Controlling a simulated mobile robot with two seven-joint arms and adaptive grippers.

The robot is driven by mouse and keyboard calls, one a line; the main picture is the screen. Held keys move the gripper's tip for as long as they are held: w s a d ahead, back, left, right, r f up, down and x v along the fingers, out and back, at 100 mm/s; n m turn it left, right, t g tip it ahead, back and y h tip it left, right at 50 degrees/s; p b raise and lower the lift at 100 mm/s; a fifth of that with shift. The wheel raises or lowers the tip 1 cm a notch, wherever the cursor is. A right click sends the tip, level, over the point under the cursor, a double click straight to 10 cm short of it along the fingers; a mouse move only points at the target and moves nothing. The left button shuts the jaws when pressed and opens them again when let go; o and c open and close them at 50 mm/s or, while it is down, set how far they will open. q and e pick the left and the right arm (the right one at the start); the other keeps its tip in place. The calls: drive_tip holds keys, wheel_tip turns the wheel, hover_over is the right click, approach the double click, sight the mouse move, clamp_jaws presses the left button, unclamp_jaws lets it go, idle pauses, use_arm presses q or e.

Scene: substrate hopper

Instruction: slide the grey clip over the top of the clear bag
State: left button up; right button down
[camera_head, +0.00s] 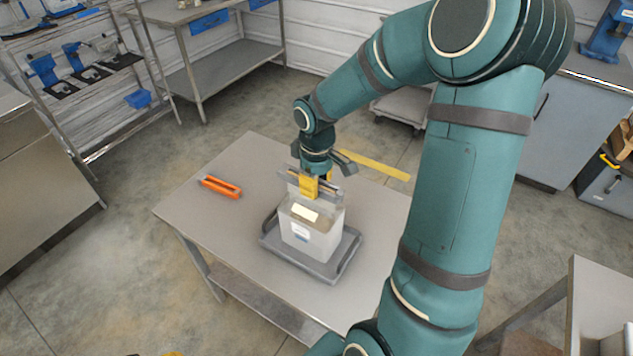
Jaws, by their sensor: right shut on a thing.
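The clear bag (312,236) stands upright on a dark grey tray on the table, with pale contents and a white label on its front. My right gripper (318,184) points down at the top of the bag, its yellow fingertips shut on the grey clip (288,178). The clip is a long thin bar lying across the bag's top edge. I cannot tell how far it is over the bag, because the fingers hide its middle. My left gripper is not in view.
The grey tray (352,245) has raised handles. An orange tool-like frame (221,187) lies at the left of the metal table (240,225). Shelves (85,75) and benches stand behind; yellow tape (375,167) marks the floor.

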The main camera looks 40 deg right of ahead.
idle(0.4)
unclamp_jaws()
drive_tip(key=shift+r, duration=0.1)
idle(0.7)
drive_tip(key=shift+r+p, duration=2.85)
drive_tip(key=shift+r, duration=0.6)
